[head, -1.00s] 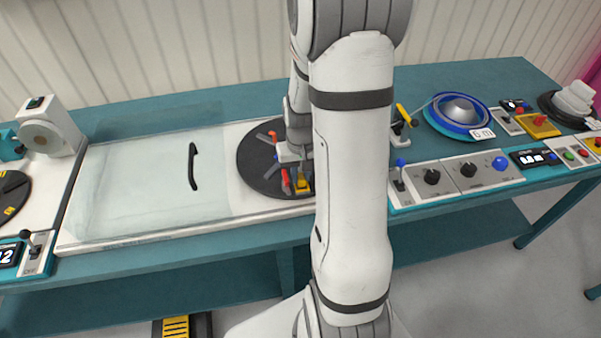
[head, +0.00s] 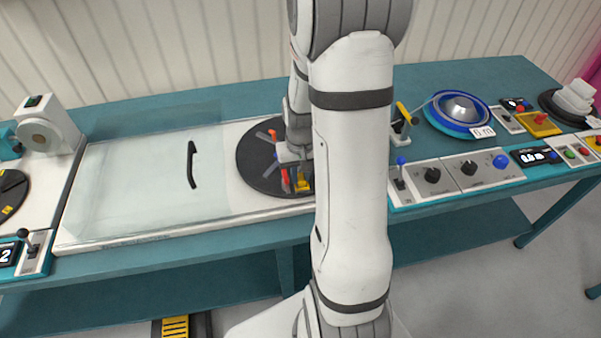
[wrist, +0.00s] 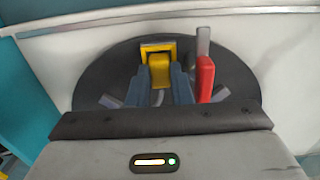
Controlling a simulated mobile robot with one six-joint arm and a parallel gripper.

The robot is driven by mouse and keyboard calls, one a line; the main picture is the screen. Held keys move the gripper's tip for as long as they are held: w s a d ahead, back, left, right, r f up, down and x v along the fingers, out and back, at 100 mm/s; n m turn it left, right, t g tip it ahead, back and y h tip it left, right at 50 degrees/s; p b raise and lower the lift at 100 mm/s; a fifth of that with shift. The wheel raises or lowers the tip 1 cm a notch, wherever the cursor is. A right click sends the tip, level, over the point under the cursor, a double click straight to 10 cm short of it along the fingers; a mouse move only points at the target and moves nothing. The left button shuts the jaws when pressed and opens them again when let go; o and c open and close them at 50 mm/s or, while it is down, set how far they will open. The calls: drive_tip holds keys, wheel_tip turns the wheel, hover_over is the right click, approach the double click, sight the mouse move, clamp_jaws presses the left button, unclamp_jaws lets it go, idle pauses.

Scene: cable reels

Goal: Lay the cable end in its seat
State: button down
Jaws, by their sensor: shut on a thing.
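My gripper (wrist: 160,87) is over a dark round disc (wrist: 103,75) in the wrist view. Its two blue-grey fingers are shut on a yellow block (wrist: 159,70), directly in front of a yellow frame (wrist: 158,43) with a dark opening. I cannot tell whether the block touches the frame. A red lever-like piece (wrist: 206,78) stands just right of the fingers. In the head view the gripper (head: 294,180) is low over the disc (head: 252,165), partly behind my arm. I cannot make out a cable end or its seat for certain.
A clear cover with a black handle (head: 192,165) lies left of the disc. At right are a blue reel (head: 437,121), a yellow-and-black post (head: 406,113) and control panels with knobs (head: 432,175). A grey machine (head: 48,132) stands at far left.

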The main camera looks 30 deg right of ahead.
drive_tip(key=shift+f, duration=0.1)
idle(0.3)
drive_tip(key=c, duration=1.2)
unclamp_jaws()
drive_tip(key=shift+c, duration=0.2)
drive_tip(key=shift+o, duration=0.6)
drive_tip(key=shift+r+p, duration=0.45)
drive_tip(key=shift+r, duration=0.45)
drive_tip(key=shift+w+r, duration=0.1)
drive_tip(key=shift+r, duration=0.05)
drive_tip(key=shift+o, duration=0.4)
